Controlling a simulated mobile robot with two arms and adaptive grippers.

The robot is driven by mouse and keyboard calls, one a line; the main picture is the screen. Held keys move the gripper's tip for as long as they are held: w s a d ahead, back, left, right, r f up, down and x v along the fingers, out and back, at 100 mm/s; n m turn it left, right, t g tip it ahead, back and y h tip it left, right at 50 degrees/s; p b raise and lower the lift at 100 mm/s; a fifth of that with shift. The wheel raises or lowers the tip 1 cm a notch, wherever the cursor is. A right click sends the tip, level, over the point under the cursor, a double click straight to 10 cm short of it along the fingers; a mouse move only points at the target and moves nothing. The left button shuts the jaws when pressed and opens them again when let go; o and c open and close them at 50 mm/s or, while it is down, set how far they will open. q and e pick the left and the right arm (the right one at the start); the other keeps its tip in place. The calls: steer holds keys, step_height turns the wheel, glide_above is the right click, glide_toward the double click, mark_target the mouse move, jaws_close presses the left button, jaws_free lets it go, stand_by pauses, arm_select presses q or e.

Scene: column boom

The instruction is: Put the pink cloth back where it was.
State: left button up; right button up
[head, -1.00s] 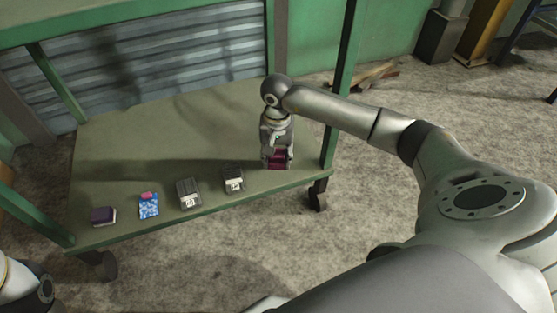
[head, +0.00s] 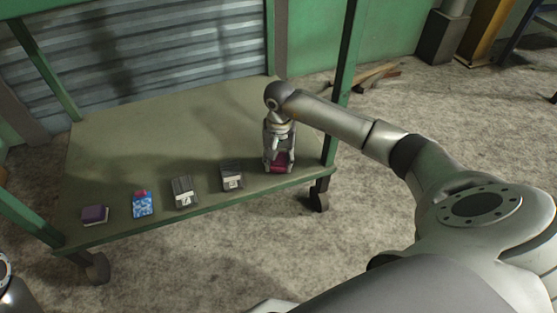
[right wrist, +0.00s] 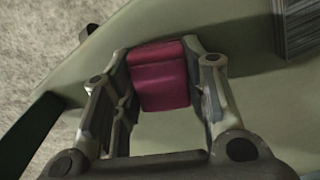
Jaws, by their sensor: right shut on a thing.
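The pink cloth (head: 281,165) is a dark pink, folded, block-like bundle at the front right corner of the green table (head: 150,150). My right gripper (head: 279,158) is shut on it from above. In the right wrist view the cloth (right wrist: 158,75) sits between the two fingers of the right gripper (right wrist: 160,80), with the pale green tabletop beneath. I cannot tell whether the cloth touches the tabletop. My left gripper is not in view; only a bit of the left arm shows at the lower left.
Along the table's front edge lie a purple folded item (head: 95,215), a blue patterned packet (head: 142,207) with a small pink thing on it, and two grey labelled blocks (head: 184,192) (head: 232,178). The back of the tabletop is clear. Green posts (head: 345,75) stand at the table's corners.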

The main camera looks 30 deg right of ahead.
steer(key=shift+f, duration=0.2)
steer(key=o, duration=1)
steer(key=shift+r, duration=0.1)
